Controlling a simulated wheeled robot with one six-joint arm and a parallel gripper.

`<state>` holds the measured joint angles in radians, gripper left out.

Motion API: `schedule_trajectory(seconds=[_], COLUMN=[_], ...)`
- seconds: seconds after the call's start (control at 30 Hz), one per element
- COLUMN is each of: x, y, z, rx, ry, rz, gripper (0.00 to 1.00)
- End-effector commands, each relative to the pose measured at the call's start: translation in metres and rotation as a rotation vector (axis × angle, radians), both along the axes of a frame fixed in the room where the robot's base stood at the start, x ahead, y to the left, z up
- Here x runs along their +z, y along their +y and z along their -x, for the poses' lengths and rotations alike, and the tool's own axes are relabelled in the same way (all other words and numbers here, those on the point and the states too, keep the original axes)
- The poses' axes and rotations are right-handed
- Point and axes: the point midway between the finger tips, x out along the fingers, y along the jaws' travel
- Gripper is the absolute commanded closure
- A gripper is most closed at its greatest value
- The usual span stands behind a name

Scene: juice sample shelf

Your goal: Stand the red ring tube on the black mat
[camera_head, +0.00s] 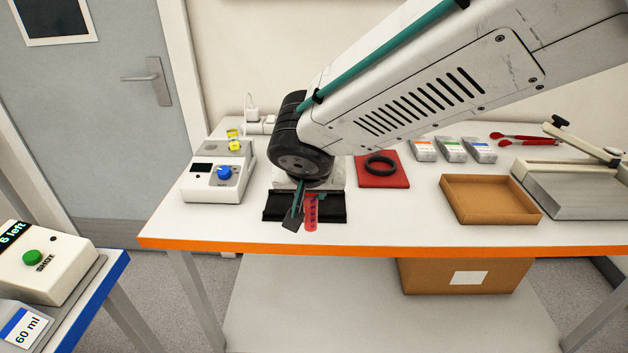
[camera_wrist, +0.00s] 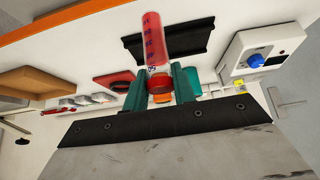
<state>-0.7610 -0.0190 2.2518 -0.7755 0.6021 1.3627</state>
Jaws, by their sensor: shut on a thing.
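The red tube (camera_head: 311,213) has dark markings on its side and looks close to upright in the head view. My gripper (camera_head: 305,203) points down and is shut on it near its upper end. In the wrist view the tube (camera_wrist: 154,38) runs out from between the teal fingers of my gripper (camera_wrist: 161,85), with a red ring and an orange end near the fingers. The black mat (camera_head: 335,208) lies behind the tube in the head view; it also shows in the wrist view (camera_wrist: 195,42). I cannot tell whether the tube's lower end touches it.
A white device with a blue knob (camera_head: 224,172) stands left of the mat. A red mat (camera_head: 398,181) with a black ring (camera_head: 381,166) lies to the right, then an empty brown tray (camera_head: 490,218). The orange table edge (camera_head: 370,251) is close in front.

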Motion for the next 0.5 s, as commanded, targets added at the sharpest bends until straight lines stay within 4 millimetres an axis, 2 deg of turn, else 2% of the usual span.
schedule_trajectory(seconds=[0.03,0.1,0.3,0.5], x=[-0.002,-0.004,-0.009,-0.011], y=[-0.007,-0.014,-0.025,-0.027], z=[-0.018,-0.038,-0.093,-0.126], rx=[-0.015,-0.022,-0.027,-0.023], ry=[0.001,0.001,0.001,-0.001], rz=[-0.001,0.000,-0.001,-0.001], gripper=[1.00,1.00,1.00,1.00])
